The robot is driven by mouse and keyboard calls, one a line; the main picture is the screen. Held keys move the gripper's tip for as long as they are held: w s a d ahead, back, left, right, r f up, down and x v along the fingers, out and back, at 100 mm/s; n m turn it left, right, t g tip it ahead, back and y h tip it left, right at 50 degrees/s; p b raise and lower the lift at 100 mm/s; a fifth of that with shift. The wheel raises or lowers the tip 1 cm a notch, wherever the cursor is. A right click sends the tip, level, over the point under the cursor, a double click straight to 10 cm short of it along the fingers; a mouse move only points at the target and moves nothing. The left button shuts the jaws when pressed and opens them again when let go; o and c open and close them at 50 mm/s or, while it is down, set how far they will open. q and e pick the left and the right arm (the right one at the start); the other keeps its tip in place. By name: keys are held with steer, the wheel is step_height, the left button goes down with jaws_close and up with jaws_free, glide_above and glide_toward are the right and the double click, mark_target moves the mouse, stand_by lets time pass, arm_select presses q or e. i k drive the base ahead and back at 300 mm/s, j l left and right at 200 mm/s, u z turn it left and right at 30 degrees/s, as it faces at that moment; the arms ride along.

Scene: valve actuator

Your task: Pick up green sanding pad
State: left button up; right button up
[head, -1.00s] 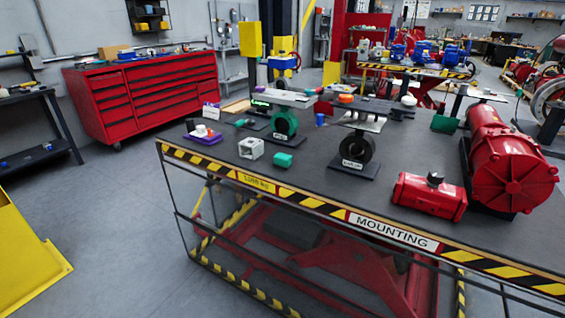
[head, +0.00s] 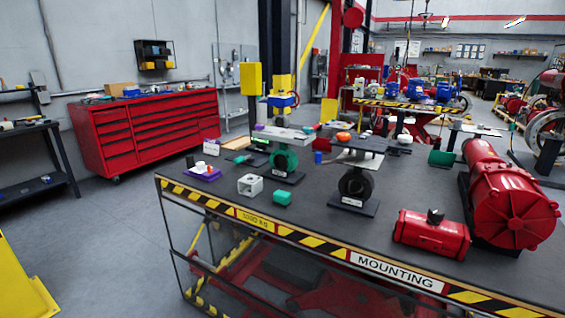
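A small green block (head: 281,198), which looks like the sanding pad, lies on the dark top of the mounting table (head: 290,222) near its front edge. It is just right of a white cube-shaped part (head: 251,185) with a round opening, and apart from it. A green ring-shaped valve on a stand (head: 284,160) is behind it. Neither of my grippers shows in the head view.
A black ring on a stand (head: 357,184) is right of the block. A red cylinder (head: 431,234) and a big red actuator (head: 510,205) fill the right side. A purple tray (head: 204,174) is at the left.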

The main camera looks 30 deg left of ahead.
mark_target(282, 199)
steer(key=i+j+z, duration=0.1)
steer(key=j+z, duration=0.3)
steer(key=j, duration=0.55)
steer(key=j+z, duration=0.35)
steer(key=j, duration=0.6)
steer(key=k, duration=0.05)
